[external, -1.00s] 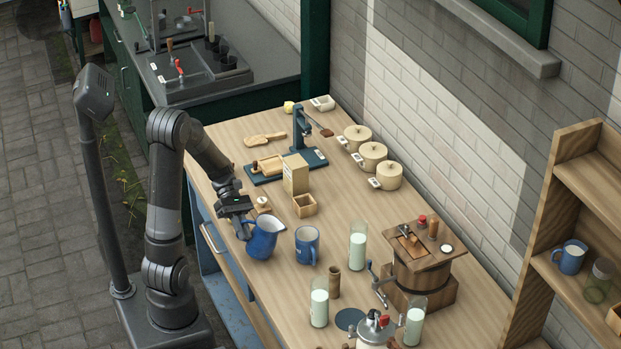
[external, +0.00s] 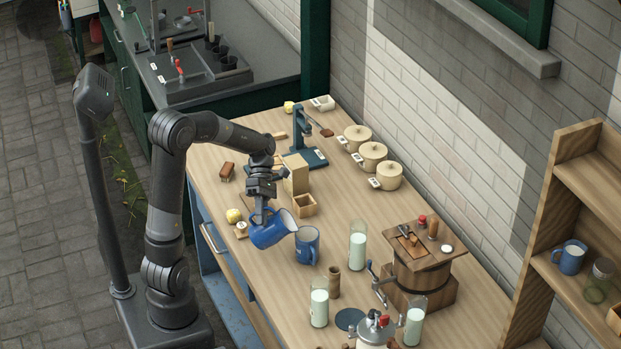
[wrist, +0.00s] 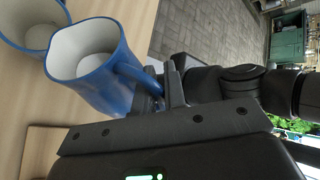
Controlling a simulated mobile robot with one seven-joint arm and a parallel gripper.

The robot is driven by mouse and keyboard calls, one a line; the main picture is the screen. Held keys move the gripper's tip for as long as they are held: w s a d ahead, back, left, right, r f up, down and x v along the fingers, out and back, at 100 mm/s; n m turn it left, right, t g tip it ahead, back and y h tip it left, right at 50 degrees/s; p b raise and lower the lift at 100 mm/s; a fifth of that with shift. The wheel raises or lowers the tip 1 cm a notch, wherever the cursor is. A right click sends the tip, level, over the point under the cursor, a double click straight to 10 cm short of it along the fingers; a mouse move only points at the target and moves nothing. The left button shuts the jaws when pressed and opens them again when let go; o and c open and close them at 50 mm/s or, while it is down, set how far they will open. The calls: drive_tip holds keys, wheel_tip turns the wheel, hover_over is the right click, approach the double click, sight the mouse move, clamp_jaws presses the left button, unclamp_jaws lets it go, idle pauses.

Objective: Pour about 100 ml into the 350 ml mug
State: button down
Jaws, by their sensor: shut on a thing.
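My gripper (external: 262,207) is shut on the handle of a blue jug (external: 268,234), above the near-left part of the table. The jug is tilted right, with its spout close to the rim of a blue mug (external: 307,247) standing upright on the table. In the wrist view the jug (wrist: 112,88) shows a pale interior, and the mug (wrist: 27,28) is at the top left with a pale inside. My gripper's fingers (wrist: 165,88) are at the jug's handle. No stream is visible, and I cannot tell the liquid level in either vessel.
Glasses of pale liquid (external: 357,250) (external: 319,305) and a wooden cup (external: 334,283) stand right of and in front of the mug. A wooden churn (external: 420,275) is farther right. A small wooden box (external: 305,205) is behind. Another blue mug (external: 571,257) is on the shelf.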

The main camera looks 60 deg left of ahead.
sight(272, 221)
drive_tip(key=shift+w+d+r+g, duration=0.1)
drive_tip(key=shift+w+r+g, duration=0.1)
drive_tip(key=shift+r+g, duration=0.1)
drive_tip(key=shift+w+d+r+n+g+y, duration=0.3)
drive_tip(key=shift+w+r+n+g, duration=0.15)
drive_tip(key=shift+w+r+g, duration=0.15)
drive_tip(key=shift+w+d+r+n+g+y, duration=0.2)
drive_tip(key=shift+w+r+n+g+y, duration=0.1)
drive_tip(key=shift+w+r+n+g, duration=0.25)
idle(1.5)
drive_tip(key=shift+w+d+r+g, duration=0.2)
drive_tip(key=shift+w+d+r, duration=0.05)
drive_tip(key=shift+w, duration=0.25)
drive_tip(key=shift+w+d+r+g, duration=0.15)
drive_tip(key=shift+w+d+r, duration=0.1)
drive_tip(key=shift+w, duration=0.25)
idle(0.5)
drive_tip(key=s+f+t, duration=0.1)
drive_tip(key=s+a+f+m+t, duration=0.1)
drive_tip(key=s+a, duration=0.1)
drive_tip(key=s, duration=0.1)
drive_tip(key=shift+f+t+h, duration=0.4)
drive_tip(key=shift+s+a+f+m+t+h, duration=0.1)
drive_tip(key=shift+s+f+m+t+h, duration=0.05)
drive_tip(key=shift+s+f+m+t, duration=0.3)
drive_tip(key=shift+s+a+f+m+t+h, duration=0.15)
drive_tip(key=shift+f+m+t, duration=0.1)
drive_tip(key=shift+f, duration=0.25)
drive_tip(key=shift+f, duration=0.1)
idle(1.0)
